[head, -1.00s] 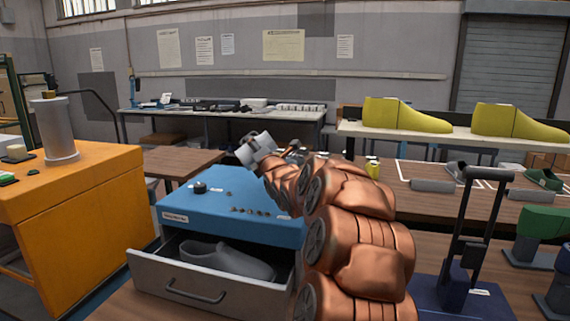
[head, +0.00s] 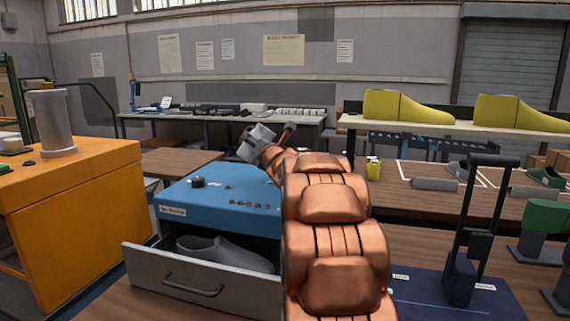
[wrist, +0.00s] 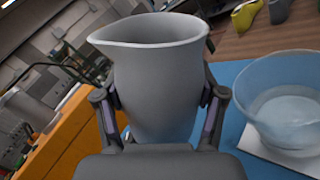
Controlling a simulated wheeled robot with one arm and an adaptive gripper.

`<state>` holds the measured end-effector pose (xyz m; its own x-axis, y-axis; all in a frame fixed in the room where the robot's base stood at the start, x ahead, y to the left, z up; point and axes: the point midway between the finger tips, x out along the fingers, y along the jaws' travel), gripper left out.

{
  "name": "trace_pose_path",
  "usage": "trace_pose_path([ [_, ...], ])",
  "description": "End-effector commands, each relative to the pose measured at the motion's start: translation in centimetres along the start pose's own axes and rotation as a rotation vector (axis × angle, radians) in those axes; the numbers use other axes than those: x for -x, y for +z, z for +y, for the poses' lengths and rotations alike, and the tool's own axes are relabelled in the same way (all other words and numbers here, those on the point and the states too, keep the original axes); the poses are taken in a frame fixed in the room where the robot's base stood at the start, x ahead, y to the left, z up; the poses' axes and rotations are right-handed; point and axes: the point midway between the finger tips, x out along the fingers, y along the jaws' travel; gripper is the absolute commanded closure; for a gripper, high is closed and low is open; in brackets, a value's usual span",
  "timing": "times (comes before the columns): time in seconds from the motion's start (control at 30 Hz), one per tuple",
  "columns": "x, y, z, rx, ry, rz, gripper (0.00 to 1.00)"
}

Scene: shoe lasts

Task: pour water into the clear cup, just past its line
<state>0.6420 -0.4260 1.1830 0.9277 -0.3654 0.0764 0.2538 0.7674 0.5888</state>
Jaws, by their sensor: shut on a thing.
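My gripper (wrist: 160,97) is shut on a grey jug (wrist: 152,60) with a pouring lip, one finger on each side. The lip points left in the wrist view. No stream of water shows at the lip, and the inside of the jug is hidden. The clear cup (wrist: 257,88) stands to the right of the jug, apart from it, on a white pad (wrist: 262,160). It seems to have some water low inside; I cannot make out its line. In the head view the jug (head: 256,143) is tilted above the blue cabinet, and I cannot make out the cup.
The blue cabinet (head: 215,203) has an open drawer (head: 190,284) with a grey shoe last (head: 225,254) in it. A dark knob (head: 198,182) and several small studs are on its top. An orange cabinet (head: 85,220) stands left. A dark upright stand (head: 465,230) stands right.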

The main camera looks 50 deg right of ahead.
Motion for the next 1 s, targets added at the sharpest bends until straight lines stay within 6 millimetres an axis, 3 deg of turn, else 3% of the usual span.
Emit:
trace_pose_path([
  [0.73,0.1,-4.9,-1.5,0.284,0.0,0.036,0.75],
  [1.0,0.0,-5.4,-0.9,0.454,-0.002,0.058,0.75],
])
